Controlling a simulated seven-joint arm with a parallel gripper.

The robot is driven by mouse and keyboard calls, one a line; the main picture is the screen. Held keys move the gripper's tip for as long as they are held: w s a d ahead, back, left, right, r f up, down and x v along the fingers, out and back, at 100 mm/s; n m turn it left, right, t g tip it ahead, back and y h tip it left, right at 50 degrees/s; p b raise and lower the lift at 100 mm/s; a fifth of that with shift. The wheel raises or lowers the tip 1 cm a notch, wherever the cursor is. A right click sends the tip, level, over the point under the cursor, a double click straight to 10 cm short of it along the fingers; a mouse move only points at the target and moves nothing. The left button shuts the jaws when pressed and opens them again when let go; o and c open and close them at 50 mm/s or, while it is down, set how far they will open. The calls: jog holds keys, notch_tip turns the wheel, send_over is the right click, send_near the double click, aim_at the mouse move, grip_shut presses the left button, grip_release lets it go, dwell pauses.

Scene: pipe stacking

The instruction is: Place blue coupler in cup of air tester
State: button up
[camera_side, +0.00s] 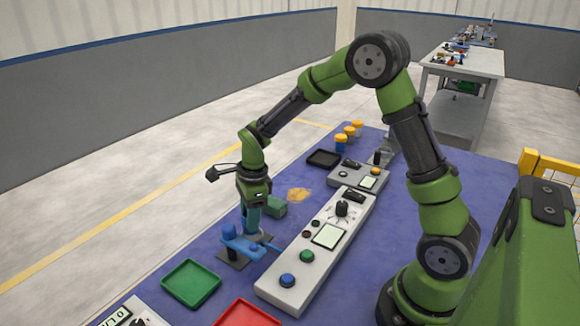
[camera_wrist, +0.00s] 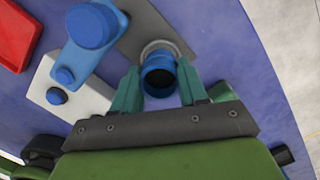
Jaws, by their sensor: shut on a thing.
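The blue coupler (camera_wrist: 158,82) is a short, open-ended tube held between the teal fingers of my gripper (camera_wrist: 160,92) in the wrist view. In the side view my gripper (camera_side: 252,222) points down over the air tester, and the coupler is hidden or too small to make out. The air tester (camera_side: 240,243) has a blue body and a dark base plate; its blue round top (camera_wrist: 91,25) shows in the wrist view. Its pale, ring-shaped cup (camera_wrist: 163,45) lies just beyond the coupler and is partly covered by it. I cannot tell whether the coupler is inside the cup.
A long grey control box (camera_side: 320,250) with buttons and a knob stands right of the tester. A green tray (camera_side: 191,283) and a red tray (camera_side: 245,314) lie in front. A black tray (camera_side: 323,159) and several yellow-topped blue pieces (camera_side: 341,141) stand further back.

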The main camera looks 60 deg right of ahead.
jog(key=shift+f, duration=1.45)
jog(key=shift+f, duration=0.15)
jog(key=o, duration=1)
jog(key=shift+o, duration=0.2)
